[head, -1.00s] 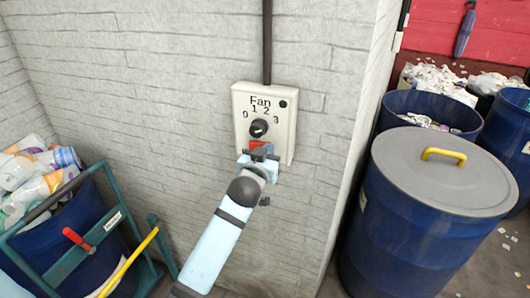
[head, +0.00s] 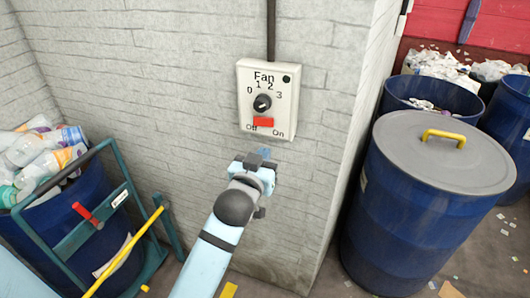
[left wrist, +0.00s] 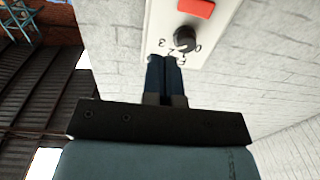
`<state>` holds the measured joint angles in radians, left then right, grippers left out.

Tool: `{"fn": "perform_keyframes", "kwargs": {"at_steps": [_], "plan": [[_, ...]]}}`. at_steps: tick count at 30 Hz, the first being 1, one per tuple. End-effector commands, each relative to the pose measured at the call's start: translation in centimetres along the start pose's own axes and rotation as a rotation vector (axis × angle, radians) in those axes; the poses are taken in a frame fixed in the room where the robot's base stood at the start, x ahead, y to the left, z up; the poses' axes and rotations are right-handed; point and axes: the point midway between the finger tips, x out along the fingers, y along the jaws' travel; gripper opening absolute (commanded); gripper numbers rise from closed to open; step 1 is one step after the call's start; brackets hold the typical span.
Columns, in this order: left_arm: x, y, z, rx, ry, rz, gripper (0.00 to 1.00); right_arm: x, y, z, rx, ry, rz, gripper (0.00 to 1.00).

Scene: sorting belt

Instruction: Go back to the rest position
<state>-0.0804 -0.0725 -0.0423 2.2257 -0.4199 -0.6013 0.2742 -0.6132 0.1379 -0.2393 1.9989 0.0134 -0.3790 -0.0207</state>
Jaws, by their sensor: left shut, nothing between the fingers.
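A white fan control box (head: 248,108) is mounted on the pale brick wall. It carries a black knob (head: 262,102) with marks 0 to 3, and a red switch (head: 263,122) above the words Off and On. A small lamp at its top right looks dark. The knob (left wrist: 185,38) and switch (left wrist: 196,8) also show upside down in the left wrist view. My left gripper (head: 264,155) is below the box, apart from it in the head view. Its fingers (left wrist: 166,62) are together and empty. My right gripper is not in view.
A blue barrel with a grey lid (head: 440,160) and yellow handle stands right of the wall corner. Open barrels of paper scraps (head: 435,92) are behind it. At left, a teal trolley (head: 75,235) holds a blue barrel of plastic bottles (head: 45,150).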

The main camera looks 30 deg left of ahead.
Motion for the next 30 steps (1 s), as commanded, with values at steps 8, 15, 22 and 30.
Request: {"fn": "perform_keyframes", "kwargs": {"at_steps": [8, 15, 22, 30], "plan": [[0.0, 0.0, 0.0, 0.0, 0.0, 0.0, 0.0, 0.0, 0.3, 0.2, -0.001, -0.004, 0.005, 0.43], [-0.1, 0.1, 0.4, 0.004, -0.007, 0.005, 0.0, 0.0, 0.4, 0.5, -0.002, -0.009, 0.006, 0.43], [-3.6, 2.4, 9.5, 0.071, -0.168, 0.142, 0.0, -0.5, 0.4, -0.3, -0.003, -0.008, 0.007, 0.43], [-15.4, 4.6, 24.3, 0.123, -0.448, 0.37, 0.0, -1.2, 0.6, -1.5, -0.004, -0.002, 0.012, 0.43]]}}
